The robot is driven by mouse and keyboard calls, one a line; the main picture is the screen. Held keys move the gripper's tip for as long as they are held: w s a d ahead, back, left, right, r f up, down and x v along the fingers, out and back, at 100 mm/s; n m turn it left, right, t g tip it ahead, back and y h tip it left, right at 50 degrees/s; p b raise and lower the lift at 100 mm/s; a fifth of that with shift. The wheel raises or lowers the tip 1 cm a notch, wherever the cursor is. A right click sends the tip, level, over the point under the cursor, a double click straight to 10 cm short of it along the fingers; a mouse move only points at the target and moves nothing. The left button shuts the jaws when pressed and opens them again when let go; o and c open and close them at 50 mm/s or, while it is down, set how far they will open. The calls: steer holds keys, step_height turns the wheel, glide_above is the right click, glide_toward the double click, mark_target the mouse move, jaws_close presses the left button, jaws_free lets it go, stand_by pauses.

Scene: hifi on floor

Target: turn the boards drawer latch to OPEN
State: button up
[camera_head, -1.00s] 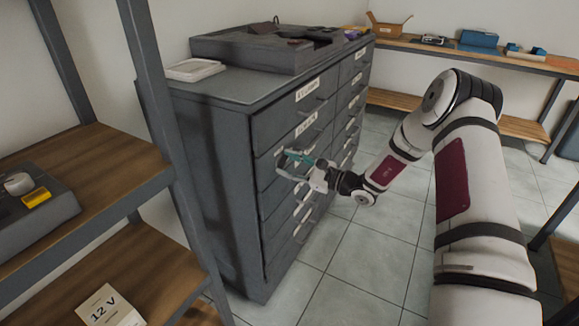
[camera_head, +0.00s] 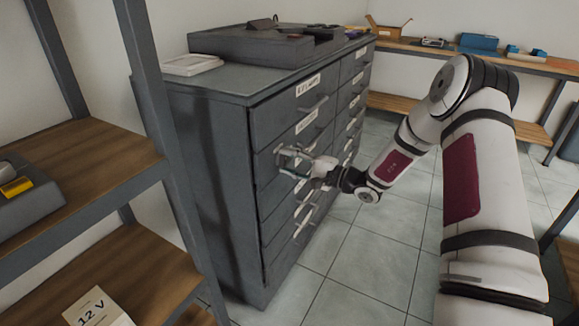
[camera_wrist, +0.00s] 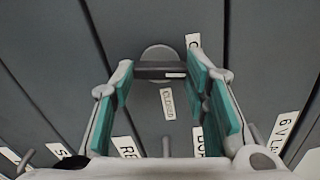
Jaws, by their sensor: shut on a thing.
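The boards drawer latch (camera_wrist: 152,71) shows in the wrist view as a dark bar with a white mark near its right end, on a round grey base. The bar lies across the picture. A CLOSED label (camera_wrist: 168,104) is just below it, and a label starting with O (camera_wrist: 192,40), mostly hidden, is at its upper right. My gripper (camera_head: 292,160) is at the drawer front; its teal-padded fingers (camera_wrist: 162,77) stand on both sides of the latch bar, shut on it. The boards label (camera_wrist: 212,140) is partly hidden by the right finger.
The grey drawer cabinet (camera_head: 215,165) has several labelled drawers with bar handles. A shelf rack (camera_head: 80,165) stands close at the left. A bench (camera_head: 470,55) with boxes runs along the back. The tiled floor (camera_head: 370,260) right of the cabinet is clear.

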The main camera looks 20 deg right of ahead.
steer(key=shift+f+n+b, duration=0.1)
steer(key=shift+n+b, duration=0.6)
steer(key=shift+n, duration=0.4)
steer(key=o, duration=1.1)
steer(key=shift+o, duration=0.2)
steer(key=v, duration=1.2)
